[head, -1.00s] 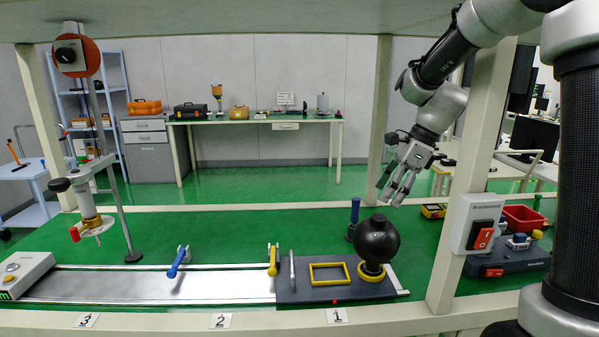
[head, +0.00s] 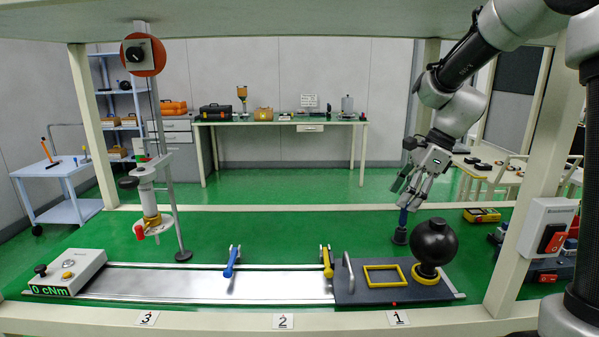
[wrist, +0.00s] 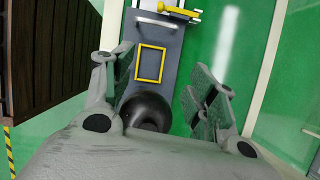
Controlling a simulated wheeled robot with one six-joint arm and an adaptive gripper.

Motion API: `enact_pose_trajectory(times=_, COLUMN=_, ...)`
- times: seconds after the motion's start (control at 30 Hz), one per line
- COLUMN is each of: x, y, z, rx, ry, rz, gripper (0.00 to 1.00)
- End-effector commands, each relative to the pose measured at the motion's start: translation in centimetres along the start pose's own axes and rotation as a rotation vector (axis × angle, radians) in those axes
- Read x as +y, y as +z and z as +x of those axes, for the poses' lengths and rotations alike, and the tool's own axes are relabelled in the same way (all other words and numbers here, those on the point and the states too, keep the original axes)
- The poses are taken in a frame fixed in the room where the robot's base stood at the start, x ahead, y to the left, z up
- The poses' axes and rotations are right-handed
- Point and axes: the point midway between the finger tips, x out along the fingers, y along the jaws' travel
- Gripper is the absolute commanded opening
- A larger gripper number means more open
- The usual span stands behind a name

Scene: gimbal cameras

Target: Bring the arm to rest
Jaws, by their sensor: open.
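My gripper (head: 413,191) is at the right in the head view, in the air above the green bench and a little behind the black ball (head: 435,242). Its fingers point down and stand apart, with nothing between them. In the wrist view the open fingers (wrist: 160,95) frame the left and right, and the black ball (wrist: 146,111) shows below the middle. The ball sits on a yellow ring (head: 426,275) on the dark plate (head: 352,289). My gripper appears clear of the ball and the plate.
A blue-handled post (head: 401,227) stands close under my gripper. An upright frame post (head: 533,190) with a red switch box (head: 549,238) is to its right. The metal rail (head: 180,283) carries blue and yellow levers. A torque-tool stand (head: 150,200) is at left. Open green bench lies between.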

Motion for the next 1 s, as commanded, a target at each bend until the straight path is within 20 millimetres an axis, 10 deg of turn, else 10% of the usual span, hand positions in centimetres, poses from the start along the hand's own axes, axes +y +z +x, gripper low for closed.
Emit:
enact_pose_trajectory(times=0.57, x=4.7, y=-3.8, z=0.1, rx=0.1, ry=0.095, rz=-0.68, gripper=0.58)
enact_pose_trajectory(times=1.0, x=19.4, y=-8.9, z=-7.3, rx=0.366, ry=0.192, rz=-1.625, gripper=0.58)
